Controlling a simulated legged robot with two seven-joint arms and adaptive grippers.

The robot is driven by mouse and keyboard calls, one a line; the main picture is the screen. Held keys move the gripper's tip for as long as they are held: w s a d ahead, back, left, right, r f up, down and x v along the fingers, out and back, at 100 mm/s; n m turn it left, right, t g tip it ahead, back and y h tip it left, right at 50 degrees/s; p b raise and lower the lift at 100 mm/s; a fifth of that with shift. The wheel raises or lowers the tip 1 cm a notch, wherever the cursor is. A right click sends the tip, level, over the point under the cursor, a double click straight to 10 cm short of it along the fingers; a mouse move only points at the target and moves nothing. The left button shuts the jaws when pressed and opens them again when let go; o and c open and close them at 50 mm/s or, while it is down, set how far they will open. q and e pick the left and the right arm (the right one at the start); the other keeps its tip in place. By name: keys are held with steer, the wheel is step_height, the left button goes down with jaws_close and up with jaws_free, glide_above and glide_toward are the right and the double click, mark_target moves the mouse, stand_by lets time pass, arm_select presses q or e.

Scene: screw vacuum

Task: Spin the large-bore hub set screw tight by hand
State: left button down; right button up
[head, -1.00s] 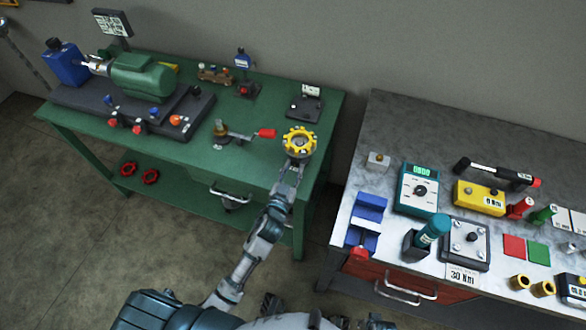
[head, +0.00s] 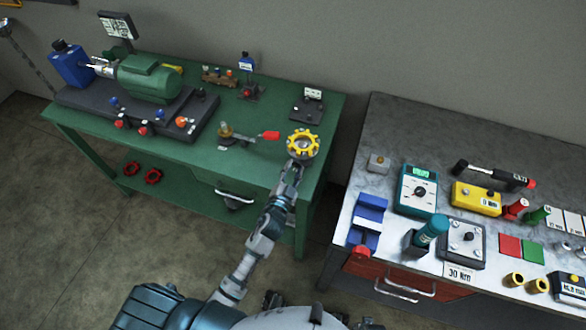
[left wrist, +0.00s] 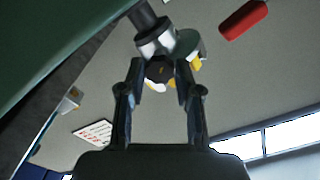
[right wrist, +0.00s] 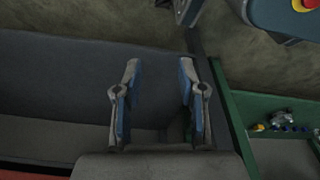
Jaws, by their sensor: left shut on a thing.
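A yellow toothed handwheel (head: 303,141) stands at the right front edge of the green bench (head: 85,137). My left gripper (head: 295,164) is just in front of and below the wheel. In the left wrist view, its fingers (left wrist: 160,80) are shut on a dark round set screw (left wrist: 159,71) at the end of a pale hub (left wrist: 157,43). Bits of yellow rim show beside the hub. In the head view the screw is hidden. My right gripper (right wrist: 158,88) shows only in the right wrist view, open and empty.
A crank with a red handle (head: 270,135) lies left of the wheel. A green motor (head: 148,78) sits on a dark base at the bench's left. A second, grey-topped bench (head: 400,125) with tools stands right, across a narrow gap.

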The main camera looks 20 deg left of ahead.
arm_select(q)
steer(key=m+p, duration=0.1)
steer(key=m, duration=0.1)
steer(key=shift+a+r+m, duration=0.1)
steer(key=shift+m, duration=0.3)
steer(key=m+p, duration=0.1)
steer(key=m, duration=0.2)
steer(key=shift+m, duration=0.3)
steer(key=m, duration=0.3)
steer(key=shift+m+p, duration=0.65)
steer(key=shift+m, duration=1.55)
arm_select(e)
steer(key=s+d+f, duration=0.1)
steer(key=s+f, duration=0.5)
steer(key=shift+s+f, duration=0.15)
steer(key=shift+s, duration=0.2)
arm_select(q)
steer(key=shift+f, duration=0.2)
arm_select(e)
steer(key=shift+s+d, duration=0.15)
arm_select(q)
steer(key=c, duration=0.9)
jaws_free()
steer(key=shift+o, duration=0.6)
steer(key=shift+r, duration=0.1)
